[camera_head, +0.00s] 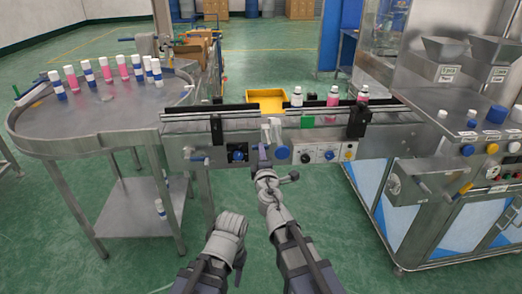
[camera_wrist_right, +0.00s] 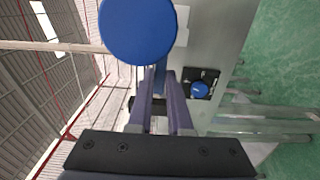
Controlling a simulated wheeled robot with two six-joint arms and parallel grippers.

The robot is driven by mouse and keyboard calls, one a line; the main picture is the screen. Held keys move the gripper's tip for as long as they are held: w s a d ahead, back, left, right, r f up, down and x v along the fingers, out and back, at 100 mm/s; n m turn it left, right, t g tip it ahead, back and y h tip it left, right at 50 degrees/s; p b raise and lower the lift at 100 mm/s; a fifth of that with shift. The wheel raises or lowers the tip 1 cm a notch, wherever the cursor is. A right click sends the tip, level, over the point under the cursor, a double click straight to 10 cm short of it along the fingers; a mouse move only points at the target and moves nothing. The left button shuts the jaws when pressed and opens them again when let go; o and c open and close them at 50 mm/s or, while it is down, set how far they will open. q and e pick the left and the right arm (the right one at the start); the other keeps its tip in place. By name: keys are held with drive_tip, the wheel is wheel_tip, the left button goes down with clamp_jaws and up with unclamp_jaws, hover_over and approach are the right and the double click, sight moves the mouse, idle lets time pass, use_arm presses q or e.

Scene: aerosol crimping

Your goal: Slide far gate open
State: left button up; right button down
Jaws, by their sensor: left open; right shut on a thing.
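The conveyor (camera_head: 185,118) runs across the middle of the head view, with dark rails. Two pale grey upright blocks (camera_head: 271,132) stand at its front middle; I cannot tell for certain which part is the far gate. My right gripper (camera_head: 262,152) reaches the conveyor's front just below these blocks. In the right wrist view its two purple-grey fingers (camera_wrist_right: 162,88) are closed on a narrow bluish-grey tab, seemingly a gate handle, mostly hidden between them. A round blue knob (camera_head: 282,153) is close to the fingertips; it looms large in the wrist view (camera_wrist_right: 138,30). My left gripper (camera_head: 228,232) is open, low and away from the conveyor.
Three bottles stand at the conveyor's right part. A control box with knobs (camera_head: 318,153) is right of my right gripper. A yellow tray (camera_head: 267,97) lies behind. A steel machine (camera_head: 440,150) stands right.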

drive_tip(key=c, duration=0.8)
unclamp_jaws()
drive_tip(key=shift+c, duration=0.2)
drive_tip(key=shift+s, duration=0.1)
use_arm(q)
drive_tip(key=shift+s+a, duration=0.15)
drive_tip(key=shift+s, duration=0.35)
drive_tip(key=shift+s+a, duration=0.15)
drive_tip(key=shift+s, duration=0.35)
use_arm(e)
drive_tip(key=s, duration=0.7)
drive_tip(key=shift+s, duration=0.3)
drive_tip(key=shift+d, duration=0.15)
